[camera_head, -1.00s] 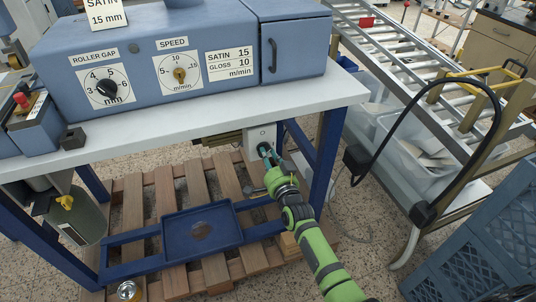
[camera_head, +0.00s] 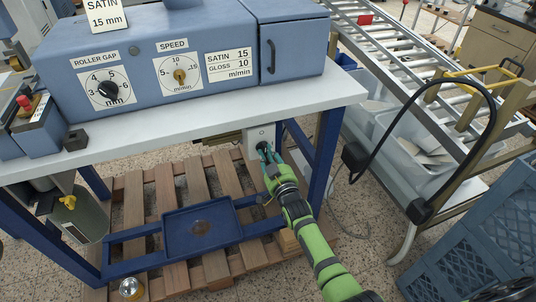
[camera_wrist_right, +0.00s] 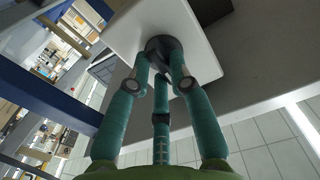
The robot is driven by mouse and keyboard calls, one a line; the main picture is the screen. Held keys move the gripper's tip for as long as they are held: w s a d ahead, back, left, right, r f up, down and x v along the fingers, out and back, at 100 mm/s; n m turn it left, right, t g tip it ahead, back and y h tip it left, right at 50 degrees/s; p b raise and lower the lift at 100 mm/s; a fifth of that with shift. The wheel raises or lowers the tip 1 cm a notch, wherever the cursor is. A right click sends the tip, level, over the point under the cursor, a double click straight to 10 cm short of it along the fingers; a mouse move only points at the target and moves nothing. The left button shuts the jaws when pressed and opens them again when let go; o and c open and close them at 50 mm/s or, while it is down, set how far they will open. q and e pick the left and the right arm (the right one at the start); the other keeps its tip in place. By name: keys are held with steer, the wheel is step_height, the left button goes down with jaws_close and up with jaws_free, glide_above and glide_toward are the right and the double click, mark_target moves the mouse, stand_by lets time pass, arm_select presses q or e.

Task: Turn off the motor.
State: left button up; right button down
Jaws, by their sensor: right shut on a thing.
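A pale switch box (camera_head: 258,134) is mounted under the table's front edge, right of its middle. In the right wrist view, the same pale box (camera_wrist_right: 190,22) fills the top, with a round dark knob (camera_wrist_right: 165,44) on its face. My right gripper (camera_head: 265,150) reaches up to the box from below. In the wrist view, my right gripper's teal fingers (camera_wrist_right: 162,58) are shut around the knob. The fingers partly hide the knob, and I cannot read any marking on it. The blue machine (camera_head: 150,60) stands on the table above. My left gripper is not in view.
The white tabletop (camera_head: 220,118) overhangs the box, and a blue table leg (camera_head: 325,150) stands just right of my right arm. A blue tray (camera_head: 185,240) sits below, over a wooden pallet (camera_head: 130,195). A roller conveyor (camera_head: 400,65) is at the right.

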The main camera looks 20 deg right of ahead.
steer(key=shift+n, duration=0.5)
steer(key=c, duration=1.1)
jaws_free()
steer(key=s, duration=1.2)
steer(key=shift+d, duration=0.2)
